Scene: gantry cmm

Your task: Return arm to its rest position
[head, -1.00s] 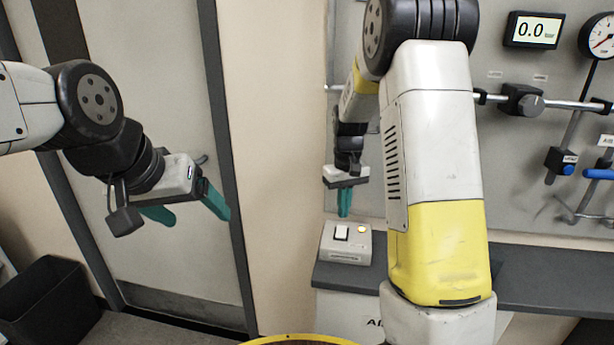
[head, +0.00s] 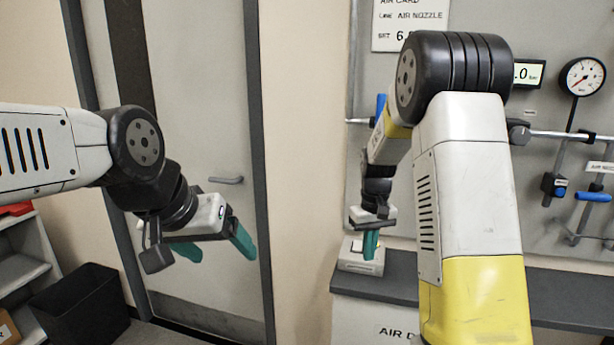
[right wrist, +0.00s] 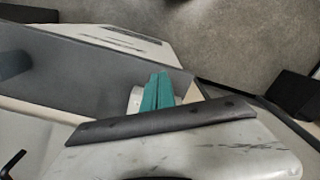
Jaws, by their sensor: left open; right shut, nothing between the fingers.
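My right arm (head: 470,190) rises large in the head view, with a white and yellow upper link and a black joint. Its gripper (head: 370,246) hangs down with teal fingers shut and empty. It appears in front of the small white switch box (head: 358,264), partly hiding it. In the right wrist view the two teal fingers (right wrist: 157,92) lie side by side, with part of a pale object behind them. My left gripper (head: 215,247) is open and empty, in front of the grey door at left.
A grey bench (head: 570,290) runs along the panel wall. The panel holds a dial gauge (head: 582,77), a digital display (head: 527,73) and a pipe with blue-handled valves (head: 593,196). A black bin (head: 80,305) and shelves (head: 22,270) stand at lower left, beside the door (head: 190,130).

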